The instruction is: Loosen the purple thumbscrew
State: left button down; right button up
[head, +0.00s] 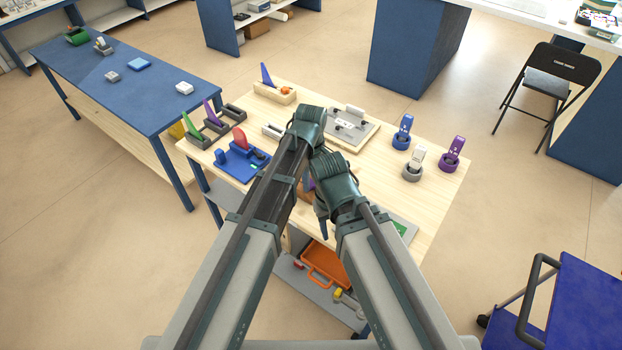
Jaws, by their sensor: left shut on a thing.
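My left arm reaches over the middle of the wooden table, and its wrist hides much of the left gripper (306,165). A small purple part (308,184), which looks like the purple thumbscrew, shows in the gap between my two wrists, above a brown block (305,198). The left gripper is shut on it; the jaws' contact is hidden. My right gripper (322,228) points down just right of and nearer than the purple part, near the table's front edge. I cannot tell whether its fingers are open.
A grey plate (368,132) with dark knobs lies beyond my wrists. Blue (402,132), white (415,163) and purple (452,152) tags stand in round holders at right. A blue fixture (232,168) and coloured pieces in stands are at left.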

pick_arm(q)
jog(key=shift+c, duration=2.2)
grip_release()
pick_arm(e)
jog(key=shift+r, duration=0.1)
pick_arm(q)
notch_tip(320, 180, up, 14)
jog(key=p, duration=1.4)
jog(key=shift+f, duration=0.15)
pick_arm(e)
notch_tip(320, 180, up, 14)
jog(key=shift+f, duration=0.2)
